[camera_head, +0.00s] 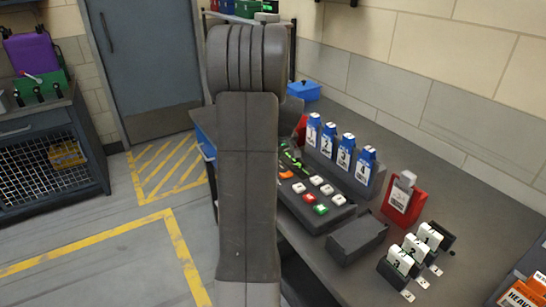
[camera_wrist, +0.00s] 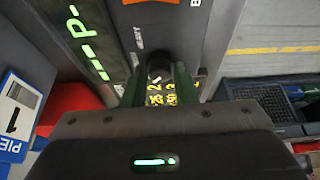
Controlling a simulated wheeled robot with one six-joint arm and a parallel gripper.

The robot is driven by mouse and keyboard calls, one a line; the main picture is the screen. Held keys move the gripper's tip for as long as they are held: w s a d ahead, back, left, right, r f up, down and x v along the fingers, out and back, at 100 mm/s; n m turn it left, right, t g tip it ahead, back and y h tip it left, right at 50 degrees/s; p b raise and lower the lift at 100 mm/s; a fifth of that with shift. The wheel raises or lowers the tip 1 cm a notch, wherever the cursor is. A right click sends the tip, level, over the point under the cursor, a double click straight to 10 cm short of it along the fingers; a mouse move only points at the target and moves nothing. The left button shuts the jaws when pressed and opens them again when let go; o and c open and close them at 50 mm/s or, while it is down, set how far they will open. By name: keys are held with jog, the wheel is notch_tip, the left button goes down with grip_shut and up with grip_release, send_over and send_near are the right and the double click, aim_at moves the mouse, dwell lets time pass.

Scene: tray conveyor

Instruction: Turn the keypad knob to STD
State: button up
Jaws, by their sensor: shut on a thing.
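The keypad (camera_head: 317,218) is a dark sloped console with white, red, green and orange buttons, partly hidden behind my arm in the head view. In the wrist view its dark panel (camera_wrist: 225,22) fills the upper middle. The dark round knob (camera_wrist: 160,68) stands between the two green fingers of my gripper (camera_wrist: 159,82), which is shut on it. Small lettering beside the knob seems to read HEAVY. The knob's pointer and the STD mark cannot be made out. The gripper is hidden in the head view.
Blue numbered holders (camera_head: 340,152) stand in a row behind the keypad. A red holder (camera_head: 403,200), a dark box (camera_head: 357,237) and white numbered cards (camera_head: 411,248) are to its right. Green lit characters (camera_wrist: 85,45) show on a display at the wrist view's upper left.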

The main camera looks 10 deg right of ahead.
dwell(0.4)
jog(key=o, duration=1)
jog(key=v, duration=1.3)
jog(key=shift+s+r, duration=0.15)
jog(key=shift+r, duration=0.2)
jog(key=shift+f, duration=0.1)
jog(key=x, duration=1.3)
jog(key=shift+f, duration=0.3)
